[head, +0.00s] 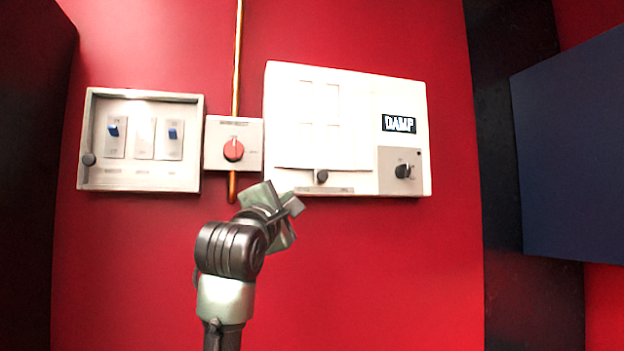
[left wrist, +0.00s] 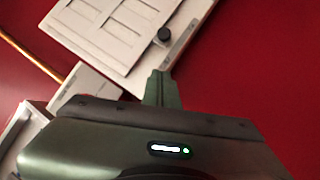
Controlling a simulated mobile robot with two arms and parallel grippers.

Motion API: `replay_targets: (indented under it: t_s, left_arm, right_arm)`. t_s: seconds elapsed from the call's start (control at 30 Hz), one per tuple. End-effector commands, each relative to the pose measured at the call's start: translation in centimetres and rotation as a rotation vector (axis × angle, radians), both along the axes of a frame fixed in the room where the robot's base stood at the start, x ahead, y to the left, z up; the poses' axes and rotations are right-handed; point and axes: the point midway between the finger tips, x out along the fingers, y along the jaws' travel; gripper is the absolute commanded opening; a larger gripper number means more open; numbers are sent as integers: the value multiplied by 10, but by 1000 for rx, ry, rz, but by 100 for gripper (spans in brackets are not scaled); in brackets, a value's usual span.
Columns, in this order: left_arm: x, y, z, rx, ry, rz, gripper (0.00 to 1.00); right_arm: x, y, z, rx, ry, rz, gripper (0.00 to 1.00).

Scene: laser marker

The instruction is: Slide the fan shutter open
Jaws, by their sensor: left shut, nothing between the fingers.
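A white wall unit (head: 350,90) with a "DAMP" display hangs on the red wall and seems to hold the fan shutter. Its pale front panel (head: 318,130) has a dark round knob (head: 322,176) at its lower edge, by a narrow strip. The knob also shows in the left wrist view (left wrist: 164,34). My left gripper (head: 294,206) is shut and empty, just below and left of the knob, apart from it in the picture. Its fingers show in the left wrist view (left wrist: 160,88) near the unit's lower edge. My right gripper is not in view.
A selector box with a red knob (head: 234,150) and a switch box with blue switches (head: 144,185) sit to the left. A copper pipe (head: 237,60) runs vertically behind the selector. A dark blue panel (head: 570,150) juts at right. The wall below is clear.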

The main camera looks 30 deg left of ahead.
Motion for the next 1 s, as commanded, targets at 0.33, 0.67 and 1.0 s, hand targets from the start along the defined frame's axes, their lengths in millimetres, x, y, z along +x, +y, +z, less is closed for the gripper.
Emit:
replay_targets:
  t_s: [0.33, 0.67, 1.0]
  left_arm:
    - [68, 26, 31, 0, 6, 2, 0]
    - [98, 10, 42, 1, 3, 1, 0]
    - [101, 8, 41, 0, 1, 1, 0]
  right_arm:
    - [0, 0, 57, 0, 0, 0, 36]
    - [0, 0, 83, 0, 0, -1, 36]
    - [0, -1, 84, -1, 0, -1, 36]
